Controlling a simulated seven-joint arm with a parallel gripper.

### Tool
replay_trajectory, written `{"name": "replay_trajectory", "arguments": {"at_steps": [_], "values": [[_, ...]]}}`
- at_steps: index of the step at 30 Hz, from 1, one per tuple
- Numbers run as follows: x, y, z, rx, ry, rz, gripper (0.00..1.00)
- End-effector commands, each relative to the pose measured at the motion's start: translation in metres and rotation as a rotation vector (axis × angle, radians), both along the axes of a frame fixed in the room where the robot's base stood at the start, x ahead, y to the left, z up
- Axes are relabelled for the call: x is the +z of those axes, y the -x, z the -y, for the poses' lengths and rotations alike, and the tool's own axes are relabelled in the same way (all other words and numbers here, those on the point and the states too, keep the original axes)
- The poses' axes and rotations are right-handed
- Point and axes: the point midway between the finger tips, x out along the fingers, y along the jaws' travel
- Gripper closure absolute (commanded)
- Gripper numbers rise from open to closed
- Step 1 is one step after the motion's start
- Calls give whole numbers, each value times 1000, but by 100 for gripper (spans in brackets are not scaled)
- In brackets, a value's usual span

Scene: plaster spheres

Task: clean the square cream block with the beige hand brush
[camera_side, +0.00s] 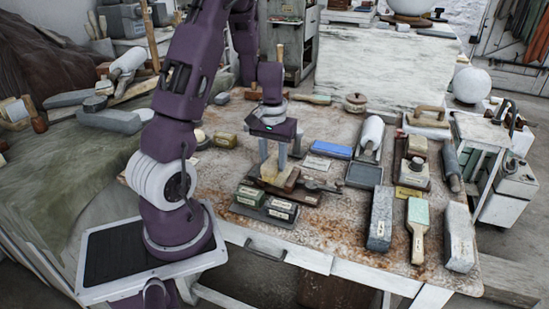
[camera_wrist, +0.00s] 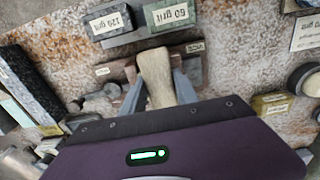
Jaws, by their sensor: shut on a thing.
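My gripper (camera_side: 272,167) points down over the middle of the bench, its two fingers close to the bench top. In the wrist view, the fingers (camera_wrist: 158,88) are on either side of a beige, rounded, elongated piece (camera_wrist: 155,72), which looks like the beige hand brush. Its bristles are hidden, and I cannot tell whether it is lifted clear of the things under it.
Labelled grit blocks (camera_side: 265,203) lie just in front of my gripper; they also show in the wrist view (camera_wrist: 140,20). A blue block (camera_side: 331,149) and grey tray (camera_side: 363,175) lie to its right. Long grey blocks (camera_side: 380,218) and a green-ended brush (camera_side: 417,225) crowd the right front.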

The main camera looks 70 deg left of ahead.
Motion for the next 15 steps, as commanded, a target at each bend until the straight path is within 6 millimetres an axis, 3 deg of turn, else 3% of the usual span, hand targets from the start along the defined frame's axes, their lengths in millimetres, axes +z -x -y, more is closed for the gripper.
{"name": "replay_trajectory", "arguments": {"at_steps": [6, 15], "values": [[-1, 8, 8, -1, 0, 0, 97], [-1, 3, 3, 0, -1, 1, 97]]}}
